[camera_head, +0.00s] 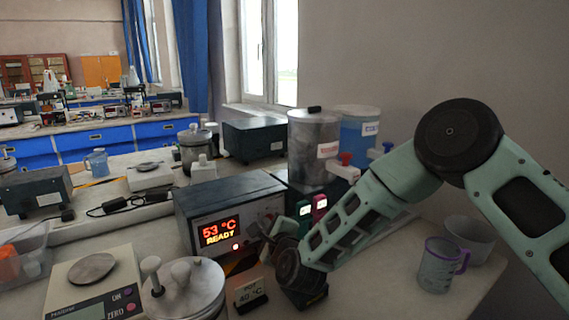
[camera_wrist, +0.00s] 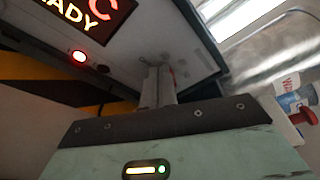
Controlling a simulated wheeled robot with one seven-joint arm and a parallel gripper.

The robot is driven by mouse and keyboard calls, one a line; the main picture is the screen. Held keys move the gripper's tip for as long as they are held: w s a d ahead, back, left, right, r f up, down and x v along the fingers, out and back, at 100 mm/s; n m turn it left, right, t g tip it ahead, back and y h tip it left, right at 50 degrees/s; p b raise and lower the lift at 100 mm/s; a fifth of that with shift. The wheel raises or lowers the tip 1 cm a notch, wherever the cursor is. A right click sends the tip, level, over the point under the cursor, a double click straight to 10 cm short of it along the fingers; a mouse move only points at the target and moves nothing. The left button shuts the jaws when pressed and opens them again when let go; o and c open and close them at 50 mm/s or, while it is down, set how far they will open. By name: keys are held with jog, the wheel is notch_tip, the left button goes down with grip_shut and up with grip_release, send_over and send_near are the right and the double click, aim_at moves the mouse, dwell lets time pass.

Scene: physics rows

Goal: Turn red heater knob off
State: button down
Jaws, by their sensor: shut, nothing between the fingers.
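The heater box (camera_head: 188,208) has a dark top and a lit front display (camera_head: 216,232) reading 53 °C READY. A small red light (camera_head: 235,246) glows below the display; it also shows in the wrist view (camera_wrist: 80,57). My gripper (camera_head: 266,229) is at the right part of the front panel. In the wrist view my gripper (camera_wrist: 160,72) is shut, with its fingertips at or very close to the panel. A thin red mark (camera_wrist: 173,76) shows beside the fingertips. The knob itself is not clearly visible; the fingers may hide it.
A metal tank with a red tap (camera_head: 345,158) and a blue tank (camera_head: 358,128) stand behind my arm. A lidded pot (camera_head: 186,292), a scale (camera_head: 92,268) and a small 40 °C sign (camera_head: 250,295) stand in front. A purple-handled jug (camera_head: 437,266) is at right.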

jog(key=shift+d+f+b, duration=0.1)
jog(key=shift+f+b, duration=0.6)
jog(key=shift+b, duration=0.75)
dwell(0.3)
jog(key=b+v, duration=0.1)
jog(key=v, duration=0.5)
jog(key=shift+f, duration=0.2)
jog(key=shift+s, duration=0.1)
dwell(0.3)
